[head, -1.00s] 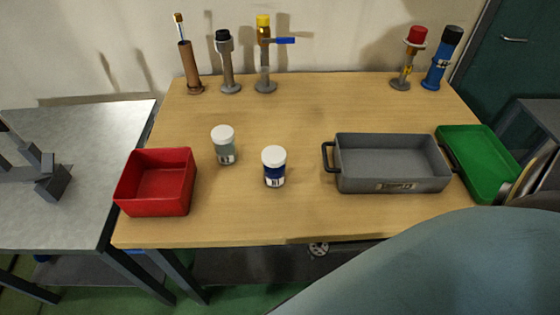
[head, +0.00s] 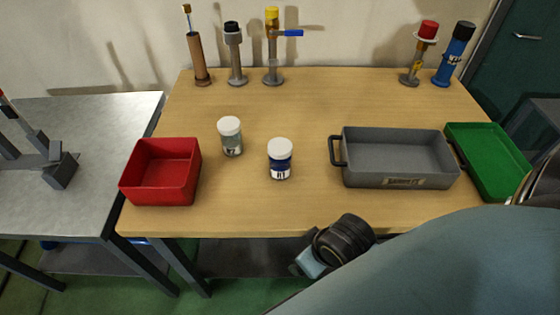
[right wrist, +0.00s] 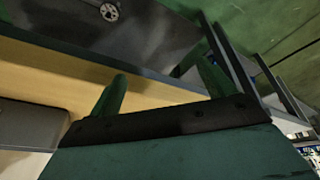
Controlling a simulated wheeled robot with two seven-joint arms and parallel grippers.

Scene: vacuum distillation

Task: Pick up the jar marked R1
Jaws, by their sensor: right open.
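Two white-lidded jars stand upright on the wooden table. The blue jar (head: 280,160), near the middle, has a label that seems to read R1. The grey-green jar (head: 230,137) stands behind it to the left; its small label is hard to read. My right gripper (right wrist: 160,88) is open and empty in the right wrist view, with its two green fingers apart near the table's edge. In the head view, a dark part of my right arm shows at the table's front edge, apart from the jars and to their right. My left gripper is not in view.
A red bin (head: 160,172) stands left of the jars. A grey handled tray (head: 398,180) and a green tray (head: 490,160) are to the right. Several upright fittings line the back. The wooden table (head: 300,110) is clear behind the jars.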

